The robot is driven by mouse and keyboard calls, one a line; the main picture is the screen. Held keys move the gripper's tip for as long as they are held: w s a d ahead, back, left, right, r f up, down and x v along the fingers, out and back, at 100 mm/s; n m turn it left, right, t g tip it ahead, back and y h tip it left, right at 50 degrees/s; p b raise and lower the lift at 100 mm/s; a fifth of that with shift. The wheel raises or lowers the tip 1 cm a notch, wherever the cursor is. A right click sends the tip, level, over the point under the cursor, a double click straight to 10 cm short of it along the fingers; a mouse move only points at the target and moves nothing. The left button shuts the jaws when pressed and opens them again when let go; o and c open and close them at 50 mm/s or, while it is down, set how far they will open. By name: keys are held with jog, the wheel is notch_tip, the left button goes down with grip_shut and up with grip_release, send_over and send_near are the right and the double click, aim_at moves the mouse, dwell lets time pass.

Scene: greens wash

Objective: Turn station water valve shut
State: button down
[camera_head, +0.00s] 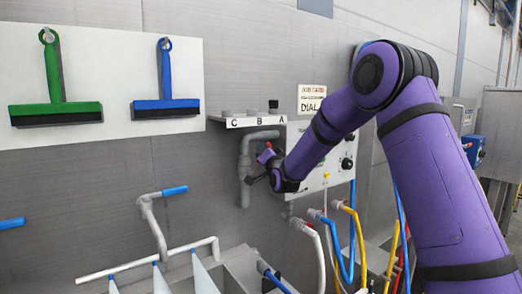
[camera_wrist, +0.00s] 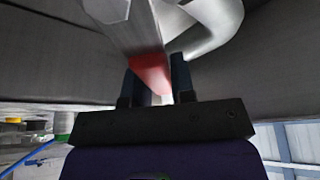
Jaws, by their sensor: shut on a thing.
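The station water valve shows as a red handle (camera_wrist: 150,74) on grey metal pipework in the wrist view. My gripper (camera_wrist: 156,72) is shut on this handle, with one dark finger on each side of it. In the head view my gripper (camera_head: 264,158) is at the grey wall pipe (camera_head: 245,165), left of the white control panel. A small red part of the handle (camera_head: 268,146) shows there beside the fingers. The rest of the valve is largely hidden by my gripper and wrist.
A shelf marked C, B, A (camera_head: 250,121) sits just above my gripper. The control panel (camera_head: 335,160) is close on the right. Yellow and blue hoses (camera_head: 352,235) hang below. Green (camera_head: 56,90) and blue (camera_head: 166,90) squeegees hang on the left, and a blue-handled pipe (camera_head: 160,215) stands below them.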

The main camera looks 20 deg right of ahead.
notch_tip(320, 180, down, 7)
jog(key=d+m+g+h, duration=0.2)
jog(key=d+m+g, duration=0.1)
jog(key=m, duration=0.8)
jog(key=shift+w+r+h, duration=0.15)
jog(key=shift+w+h, duration=0.25)
jog(key=shift+w, duration=0.05)
jog(key=shift+g, duration=0.3)
jog(key=c, duration=1)
grip_release()
jog(key=shift+o, duration=0.2)
jog(key=shift+s, duration=0.1)
jog(key=s, duration=1)
jog(key=shift+s+a, duration=0.3)
jog(key=shift+a, duration=0.15)
